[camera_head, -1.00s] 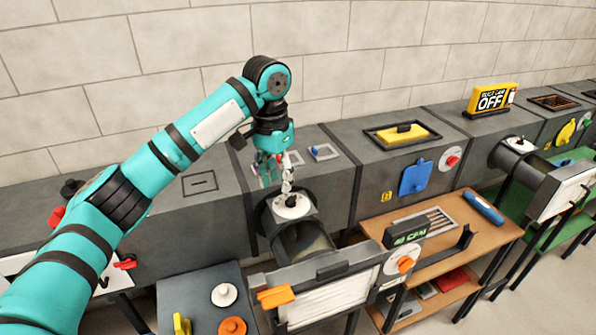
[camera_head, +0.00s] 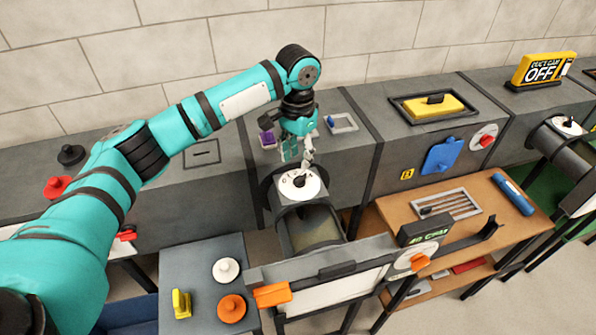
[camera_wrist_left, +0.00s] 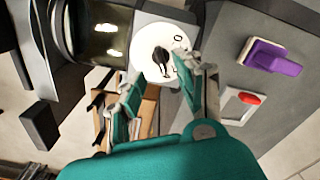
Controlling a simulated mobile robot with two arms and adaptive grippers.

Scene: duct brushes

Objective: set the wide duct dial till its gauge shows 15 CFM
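The wide duct dial (camera_head: 298,183) is a white disc with a black knob on top of the wide round duct. It also shows in the left wrist view (camera_wrist_left: 145,48). The gauge (camera_head: 425,229) is a black box with small green text that seems to read 40 CFM. My left gripper (camera_head: 307,160) is just above and behind the dial. In the left wrist view, its fingers (camera_wrist_left: 157,84) are spread apart and empty; the knob (camera_wrist_left: 162,60) shows beyond them, near the upper finger. Whether they touch it is unclear. My right gripper is out of view.
A purple-handled block (camera_head: 267,139) lies behind the dial. A yellow block (camera_head: 433,104) sits in a tray to the right. An orange handle (camera_head: 272,295) and an orange knob (camera_head: 420,261) are in front. A wooden shelf (camera_head: 500,190) holds a blue cylinder (camera_head: 513,196).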

